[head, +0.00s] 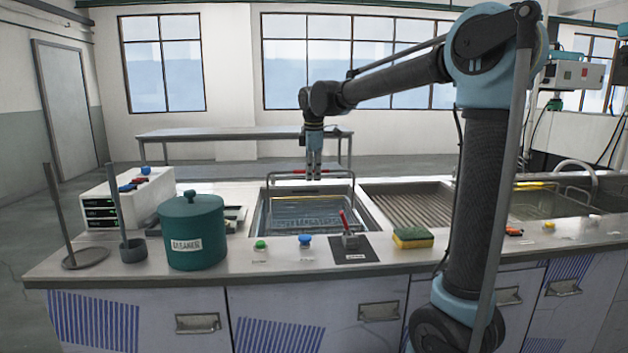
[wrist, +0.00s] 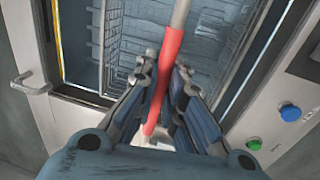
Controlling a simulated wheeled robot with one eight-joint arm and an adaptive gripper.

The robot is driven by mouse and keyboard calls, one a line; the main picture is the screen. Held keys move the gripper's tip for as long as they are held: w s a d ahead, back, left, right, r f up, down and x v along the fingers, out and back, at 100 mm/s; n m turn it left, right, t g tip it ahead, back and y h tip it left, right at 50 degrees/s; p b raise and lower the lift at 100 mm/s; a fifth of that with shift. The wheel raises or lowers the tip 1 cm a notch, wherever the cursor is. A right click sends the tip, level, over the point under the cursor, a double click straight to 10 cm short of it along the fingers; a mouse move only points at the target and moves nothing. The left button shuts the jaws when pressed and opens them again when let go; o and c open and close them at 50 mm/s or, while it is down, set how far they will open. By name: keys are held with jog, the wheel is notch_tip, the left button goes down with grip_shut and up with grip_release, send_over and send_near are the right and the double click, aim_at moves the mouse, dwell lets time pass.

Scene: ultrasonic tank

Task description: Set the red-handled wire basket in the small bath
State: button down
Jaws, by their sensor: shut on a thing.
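My gripper (head: 314,178) points down over the left bath (head: 263,215) in the head view. It is shut on the red handle of the wire basket; the red grip (wrist: 172,65) runs between the fingers (wrist: 163,95) in the wrist view. The basket's wire mesh (head: 305,226) shows inside the bath's opening, below the handle. The mesh also shows beyond the fingers in the wrist view (wrist: 125,35). I cannot tell whether the basket's bottom touches the bath floor.
A ribbed drainboard (head: 410,205) lies right of the bath, with another basin (head: 550,205) beyond. A green lidded pot (head: 192,232) stands left. Green (head: 260,244) and blue (head: 305,240) knobs, a red-handled switch (head: 347,232) and a sponge (head: 412,238) line the front edge.

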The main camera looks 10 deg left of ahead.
jog(key=shift+f, duration=1.3)
jog(key=c, duration=1.7)
grip_release()
jog(key=shift+r, duration=0.15)
notch_tip(320, 180, up, 13)
jog(key=s, duration=0.1)
jog(key=shift+s+d, duration=0.2)
jog(key=shift+s, duration=0.2)
